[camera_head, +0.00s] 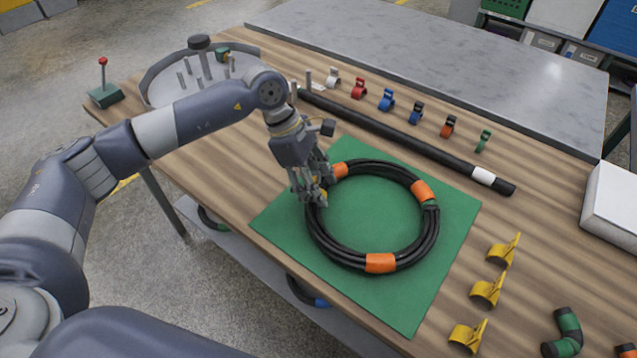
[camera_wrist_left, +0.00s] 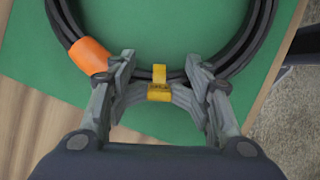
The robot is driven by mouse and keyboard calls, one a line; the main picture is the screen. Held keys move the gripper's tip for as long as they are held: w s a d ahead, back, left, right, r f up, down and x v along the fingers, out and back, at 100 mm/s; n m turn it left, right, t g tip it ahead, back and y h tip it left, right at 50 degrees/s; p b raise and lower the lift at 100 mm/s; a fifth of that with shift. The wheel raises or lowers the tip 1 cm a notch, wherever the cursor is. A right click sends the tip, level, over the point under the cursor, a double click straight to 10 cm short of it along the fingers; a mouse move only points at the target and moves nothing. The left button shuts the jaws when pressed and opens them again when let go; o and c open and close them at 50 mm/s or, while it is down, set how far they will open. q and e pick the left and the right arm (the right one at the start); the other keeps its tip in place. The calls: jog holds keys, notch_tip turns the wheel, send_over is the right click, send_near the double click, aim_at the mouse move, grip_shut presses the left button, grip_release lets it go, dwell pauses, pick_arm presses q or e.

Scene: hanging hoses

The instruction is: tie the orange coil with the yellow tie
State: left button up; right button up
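The coil (camera_head: 315,226) is a black hose wound in a ring with several orange bands, lying on a green mat (camera_head: 420,305). My left gripper (camera_head: 317,196) is over the left side of the ring, pointing down. In the left wrist view a yellow tie (camera_wrist_left: 159,91) sits at the hose between the two fingers of my left gripper (camera_wrist_left: 162,80). The fingers stand apart, with gaps on both sides of the tie. Whether the tie is fully closed around the hose I cannot tell. An orange band (camera_wrist_left: 90,56) is just left of the fingers. My right gripper is not in view.
Three more yellow ties (camera_head: 488,291) stand at the right of the mat. A row of coloured clips (camera_head: 387,99) and a long black hose (camera_head: 400,138) lie behind it. A round grey tray (camera_head: 157,76) with pegs is at the back left. A green-black hose piece (camera_head: 567,332) lies front right.

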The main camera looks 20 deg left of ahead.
pick_arm(q)
jog(key=shift+s+a+f, duration=0.1)
jog(key=shift+a, duration=0.15)
jog(key=v, duration=1.2)
jog(key=shift+d, duration=0.25)
